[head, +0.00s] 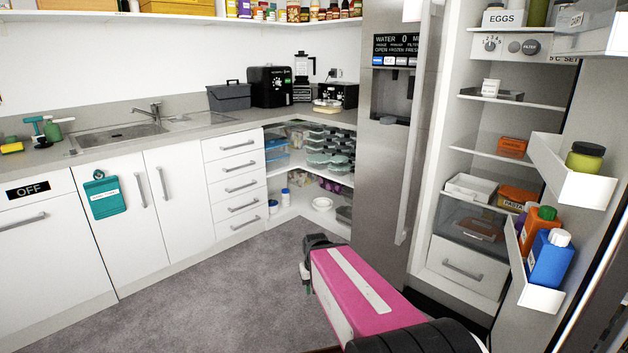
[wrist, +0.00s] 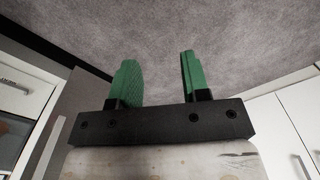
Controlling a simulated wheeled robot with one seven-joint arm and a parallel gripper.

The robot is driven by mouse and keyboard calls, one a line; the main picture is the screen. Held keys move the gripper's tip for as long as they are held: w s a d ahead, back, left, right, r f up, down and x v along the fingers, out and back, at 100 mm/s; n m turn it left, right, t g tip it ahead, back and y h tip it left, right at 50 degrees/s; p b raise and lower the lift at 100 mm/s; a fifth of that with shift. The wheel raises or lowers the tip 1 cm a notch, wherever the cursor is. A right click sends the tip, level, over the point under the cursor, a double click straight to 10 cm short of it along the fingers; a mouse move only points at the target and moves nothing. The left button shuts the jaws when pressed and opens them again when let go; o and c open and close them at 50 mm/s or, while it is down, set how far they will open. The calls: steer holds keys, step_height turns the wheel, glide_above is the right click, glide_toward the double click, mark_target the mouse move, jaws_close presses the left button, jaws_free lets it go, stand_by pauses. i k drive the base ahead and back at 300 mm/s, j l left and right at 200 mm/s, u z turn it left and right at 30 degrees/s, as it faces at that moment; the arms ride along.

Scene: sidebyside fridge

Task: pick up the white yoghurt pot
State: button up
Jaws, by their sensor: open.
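A small white pot with dark marking (head: 490,87), which looks like the yoghurt pot, stands on the upper shelf of the open fridge at the right of the head view. Its print is too small to read. My gripper (head: 306,284) is low over the floor in front of the fridge, well to the left of and below the pot. The wrist view shows its two green fingers (wrist: 158,75) apart with nothing between them, only grey carpet beyond. The pot does not show in the wrist view.
The open fridge door with its bins (head: 570,185) stands at the right, holding an orange and a blue bottle (head: 550,258) and a dark-lidded jar (head: 585,160). A white tub (head: 472,187) and orange boxes (head: 512,147) sit on lower shelves. The carpet (head: 215,300) is clear.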

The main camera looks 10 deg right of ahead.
mark_target(489, 86)
steer(key=i+z, duration=0.25)
steer(key=z, duration=0.25)
steer(key=i+z, duration=0.2)
steer(key=z, duration=0.25)
steer(key=i+j+z, duration=0.2)
steer(key=z, duration=0.3)
steer(key=i+j+z, duration=0.15)
steer(key=z, duration=0.35)
steer(key=j, duration=0.1)
